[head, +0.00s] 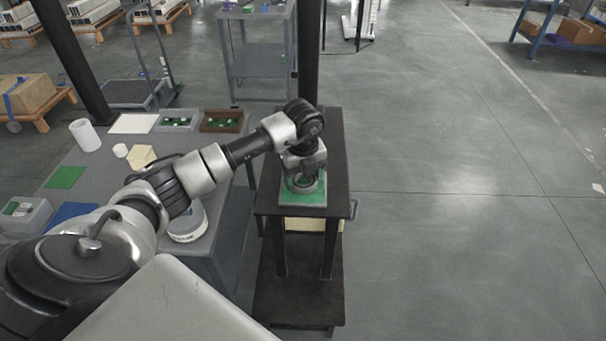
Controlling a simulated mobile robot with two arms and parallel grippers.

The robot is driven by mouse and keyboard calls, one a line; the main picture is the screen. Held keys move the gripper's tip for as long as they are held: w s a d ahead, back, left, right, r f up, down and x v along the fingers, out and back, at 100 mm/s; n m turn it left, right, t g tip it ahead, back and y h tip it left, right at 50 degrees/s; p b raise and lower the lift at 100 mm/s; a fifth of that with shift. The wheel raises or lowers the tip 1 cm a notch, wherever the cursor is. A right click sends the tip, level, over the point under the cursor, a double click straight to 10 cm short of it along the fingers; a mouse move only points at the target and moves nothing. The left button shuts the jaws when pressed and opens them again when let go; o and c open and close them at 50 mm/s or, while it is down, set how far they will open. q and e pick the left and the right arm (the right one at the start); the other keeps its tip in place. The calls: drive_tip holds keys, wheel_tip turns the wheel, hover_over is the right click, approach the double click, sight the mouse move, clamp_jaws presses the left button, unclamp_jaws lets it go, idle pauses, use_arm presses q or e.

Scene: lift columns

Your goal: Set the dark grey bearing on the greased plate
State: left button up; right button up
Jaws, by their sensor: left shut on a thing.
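My left arm reaches in from the left. Its gripper (304,182) points down over the small dark stand (336,150). It is shut on the dark grey bearing (305,189), a small ring seen low between the fingers. The bearing is over the greased plate (304,199), a green-topped square plate with a pale edge lying on the stand. I cannot tell whether the bearing touches the plate, since the gripper hides part of both. My right gripper is not in view.
A grey table (105,165) at the left carries a white cylinder (85,135), a grey bin (176,122), a brown bin (222,121) and a green sheet (65,177). A dark post rises behind the stand. The floor to the right is clear.

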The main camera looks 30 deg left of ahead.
use_arm(q)
drive_tip(key=shift+f, duration=0.15)
drive_tip(key=shift+f+b, duration=0.25)
drive_tip(key=shift+b, duration=0.05)
drive_tip(key=shift+f, duration=0.1)
idle(0.6)
drive_tip(key=o, duration=1.2)
drive_tip(key=shift+r, duration=0.2)
drive_tip(key=shift+r, duration=0.1)
drive_tip(key=shift+r+p, duration=0.7)
drive_tip(key=shift+p, duration=0.05)
